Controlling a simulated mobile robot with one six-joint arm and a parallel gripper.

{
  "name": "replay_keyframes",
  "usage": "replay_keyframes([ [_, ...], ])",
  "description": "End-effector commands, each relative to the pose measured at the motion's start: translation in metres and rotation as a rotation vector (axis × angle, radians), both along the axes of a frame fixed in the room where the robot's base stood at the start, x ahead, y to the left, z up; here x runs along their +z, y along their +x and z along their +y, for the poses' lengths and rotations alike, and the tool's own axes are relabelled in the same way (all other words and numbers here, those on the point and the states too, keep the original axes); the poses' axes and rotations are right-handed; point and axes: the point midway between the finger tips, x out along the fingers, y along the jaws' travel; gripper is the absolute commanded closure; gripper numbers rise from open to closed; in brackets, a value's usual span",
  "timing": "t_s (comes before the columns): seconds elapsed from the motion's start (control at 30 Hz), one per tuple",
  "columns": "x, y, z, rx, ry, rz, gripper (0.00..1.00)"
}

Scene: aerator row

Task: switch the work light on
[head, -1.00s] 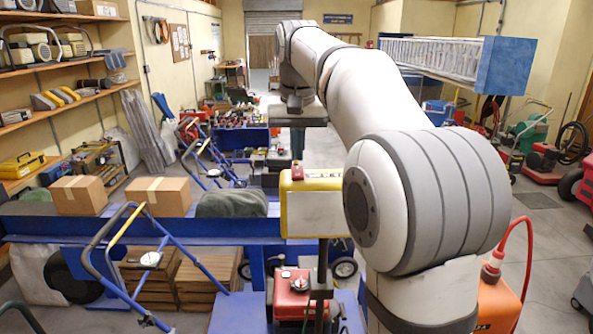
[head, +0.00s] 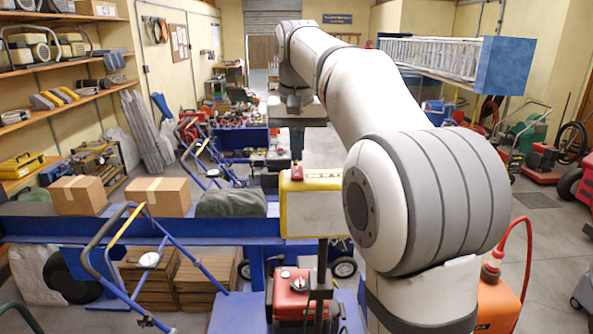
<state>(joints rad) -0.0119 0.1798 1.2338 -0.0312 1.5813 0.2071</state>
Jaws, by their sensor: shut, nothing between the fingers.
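A yellow-framed box with a pale front panel (head: 312,213), which looks like the work light, stands on a dark post in the middle of the head view. A small red part (head: 297,173), possibly its switch, sits on its top left; its setting is too small to tell. I cannot tell from the panel whether the light is lit.
A blue beam (head: 150,227) crosses at the left, carrying two cardboard boxes (head: 160,197) and a green bundle (head: 231,204). A red machine (head: 291,292) sits below the yellow box. An orange container (head: 497,303) stands right. Floor at right is partly clear.

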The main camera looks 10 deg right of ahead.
Motion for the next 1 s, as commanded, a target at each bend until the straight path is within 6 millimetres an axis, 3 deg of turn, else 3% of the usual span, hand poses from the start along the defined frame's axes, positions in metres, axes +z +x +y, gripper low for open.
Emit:
replay_keyframes([
  [1.0, -0.014, 0.000, 0.001, 0.001, 0.000, 0.000, 1.00],
])
